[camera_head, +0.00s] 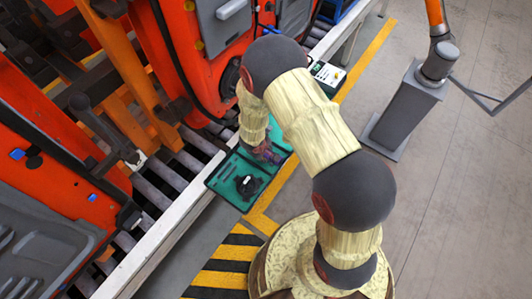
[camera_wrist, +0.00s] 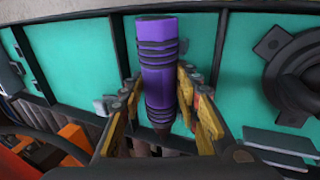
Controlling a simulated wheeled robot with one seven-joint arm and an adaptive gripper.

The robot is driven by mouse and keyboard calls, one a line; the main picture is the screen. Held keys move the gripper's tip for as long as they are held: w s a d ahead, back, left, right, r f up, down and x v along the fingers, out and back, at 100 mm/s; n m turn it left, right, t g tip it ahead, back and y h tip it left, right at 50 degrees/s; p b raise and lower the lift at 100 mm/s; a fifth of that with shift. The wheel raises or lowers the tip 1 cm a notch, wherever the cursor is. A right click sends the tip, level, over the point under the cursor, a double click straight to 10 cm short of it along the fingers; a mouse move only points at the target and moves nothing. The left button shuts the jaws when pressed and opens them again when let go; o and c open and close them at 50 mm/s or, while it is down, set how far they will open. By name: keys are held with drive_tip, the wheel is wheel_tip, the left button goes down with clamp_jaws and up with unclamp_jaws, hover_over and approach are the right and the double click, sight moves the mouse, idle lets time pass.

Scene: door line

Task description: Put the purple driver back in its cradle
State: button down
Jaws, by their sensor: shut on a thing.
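The purple driver (camera_wrist: 158,62) stands upright in the wrist view, with dark bands around its body and a dark lower tip. My gripper (camera_wrist: 160,100) is shut on its lower part, one yellowish finger on each side. In the head view my gripper (camera_head: 264,153) hangs over the right part of a teal tray (camera_head: 222,181), and the driver is mostly hidden by my arm. The teal surface (camera_wrist: 75,50) fills the background in the wrist view. I cannot tell which fitting is the cradle, or whether the driver touches the tray.
A black round fitting (camera_head: 248,187) sits on the tray beside my gripper and shows at right in the wrist view (camera_wrist: 300,75). Orange machinery (camera_head: 60,170) and rollers lie left. A grey post (camera_head: 405,110) stands right on open floor.

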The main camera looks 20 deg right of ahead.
drive_tip(key=shift+s+f, duration=0.35)
drive_tip(key=shift+s, duration=0.05)
drive_tip(key=c, duration=1.7)
unclamp_jaws()
drive_tip(key=o, duration=0.5)
drive_tip(key=shift+w, duration=0.2)
drive_tip(key=shift+r, duration=0.1)
drive_tip(key=shift+v, duration=6)
